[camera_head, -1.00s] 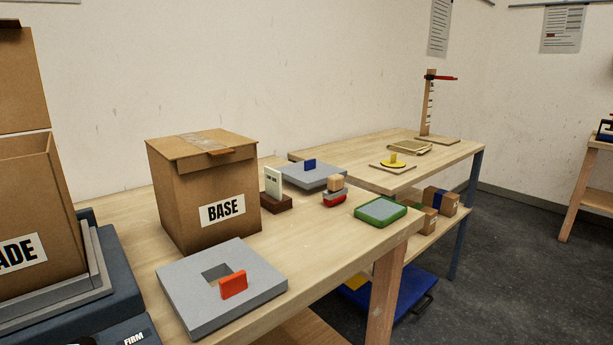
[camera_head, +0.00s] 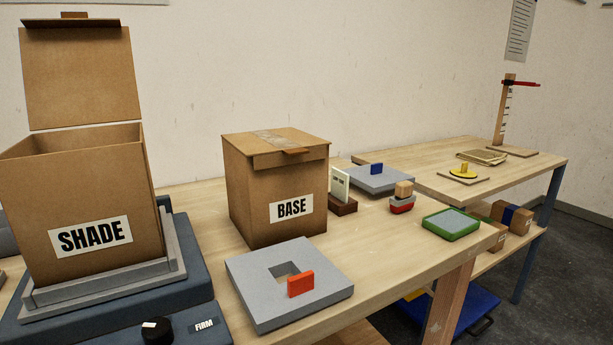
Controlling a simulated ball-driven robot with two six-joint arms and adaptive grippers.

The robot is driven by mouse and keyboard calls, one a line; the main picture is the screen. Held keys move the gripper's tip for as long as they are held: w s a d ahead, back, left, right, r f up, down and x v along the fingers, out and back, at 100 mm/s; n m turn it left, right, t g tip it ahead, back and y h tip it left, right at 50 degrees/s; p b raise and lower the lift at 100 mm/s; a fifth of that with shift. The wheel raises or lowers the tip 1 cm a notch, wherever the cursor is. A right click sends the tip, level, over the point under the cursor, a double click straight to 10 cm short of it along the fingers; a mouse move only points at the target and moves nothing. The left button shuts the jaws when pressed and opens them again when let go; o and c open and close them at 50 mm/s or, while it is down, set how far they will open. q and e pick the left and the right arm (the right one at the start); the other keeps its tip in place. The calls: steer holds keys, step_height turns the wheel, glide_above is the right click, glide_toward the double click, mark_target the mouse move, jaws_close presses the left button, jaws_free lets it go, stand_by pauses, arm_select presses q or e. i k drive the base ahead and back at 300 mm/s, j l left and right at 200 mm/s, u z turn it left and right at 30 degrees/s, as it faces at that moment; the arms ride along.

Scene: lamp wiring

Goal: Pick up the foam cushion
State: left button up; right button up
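Two grey slabs look like foam cushions; I cannot tell which one the task means. The nearer grey slab (camera_head: 255,283) lies flat on the wooden table in front of the BASE box, with a square hole in its middle and an upright red tab (camera_head: 300,284) beside the hole. The farther grey slab (camera_head: 398,182) lies behind the small items and carries a blue tab (camera_head: 376,169). Neither of my grippers is in view.
The closed BASE carton (camera_head: 255,205) stands behind the nearer slab. The open SHADE carton (camera_head: 60,215) sits in a grey tray on a dark blue unit with a knob (camera_head: 157,331) at left. A green-rimmed tray (camera_head: 428,222) and a stacked block item (camera_head: 402,204) are at right.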

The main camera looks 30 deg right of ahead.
mark_target(374, 178)
steer(key=l+u, duration=0.3)
steer(key=l, duration=0.15)
steer(key=l+u, duration=0.25)
steer(key=l, duration=0.15)
steer(key=k+l+u, duration=0.15)
steer(key=l+u, duration=0.15)
steer(key=k+l+u, duration=0.1)
steer(key=l+u, duration=0.15)
steer(key=l, duration=0.25)
steer(key=k+l+u, duration=0.15)
steer(key=l+u, duration=0.15)
steer(key=l, duration=0.1)
